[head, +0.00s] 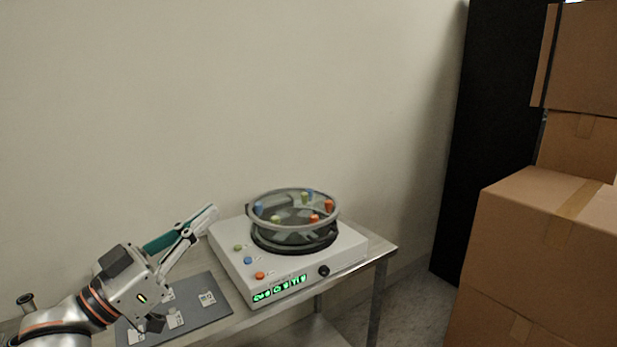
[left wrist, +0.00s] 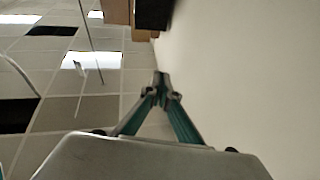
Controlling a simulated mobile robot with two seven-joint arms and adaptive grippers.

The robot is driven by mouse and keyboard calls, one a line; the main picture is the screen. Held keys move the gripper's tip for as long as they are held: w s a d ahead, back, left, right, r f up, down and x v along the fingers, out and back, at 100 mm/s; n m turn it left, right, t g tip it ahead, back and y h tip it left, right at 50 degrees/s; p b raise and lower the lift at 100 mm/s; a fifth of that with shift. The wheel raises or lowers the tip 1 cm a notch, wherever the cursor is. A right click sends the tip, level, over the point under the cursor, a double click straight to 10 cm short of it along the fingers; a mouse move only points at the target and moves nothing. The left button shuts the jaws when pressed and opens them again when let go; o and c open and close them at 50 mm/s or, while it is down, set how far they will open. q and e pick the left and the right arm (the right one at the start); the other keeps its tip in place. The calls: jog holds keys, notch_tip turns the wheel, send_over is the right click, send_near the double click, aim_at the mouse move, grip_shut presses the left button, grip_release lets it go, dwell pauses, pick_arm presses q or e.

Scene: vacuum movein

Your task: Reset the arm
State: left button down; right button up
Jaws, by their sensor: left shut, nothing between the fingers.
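My left gripper (head: 207,219) is in the head view, left of the white machine and above the grey mat, pointing up and to the right. Its fingers are together with nothing between them. In the left wrist view its fingertips (left wrist: 161,85) meet in front of the wall and ceiling. The white machine (head: 236,267) stands on the table (head: 388,248) and carries a round clear-walled bowl (head: 292,232) with several coloured pegs around it. My right gripper is not in view.
A grey mat (head: 205,318) with small labelled pieces lies on the table at the left. Stacked cardboard boxes (head: 545,250) and a dark cabinet (head: 487,130) stand at the right. A plain wall (head: 200,90) is behind the table. Floor shows between table and boxes.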

pick_arm(q)
notch_tip(320, 180, down, 28)
jog(key=s+a+n+y+p, duration=0.2)
jog(key=n+y, duration=0.2)
jog(key=y, duration=0.4)
jog(key=s+a+f+g+y+p, duration=0.1)
jog(key=s+f+g+y, duration=0.3)
jog(key=s+f, duration=1.6)
notch_tip(320, 180, down, 4)
jog(key=shift+f+g, duration=0.15)
jog(key=shift+g, duration=0.75)
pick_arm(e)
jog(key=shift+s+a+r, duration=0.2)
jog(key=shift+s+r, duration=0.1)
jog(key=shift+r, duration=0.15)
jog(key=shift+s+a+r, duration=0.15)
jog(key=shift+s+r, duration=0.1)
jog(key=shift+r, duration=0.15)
pick_arm(q)
jog(key=shift+s, duration=0.1)
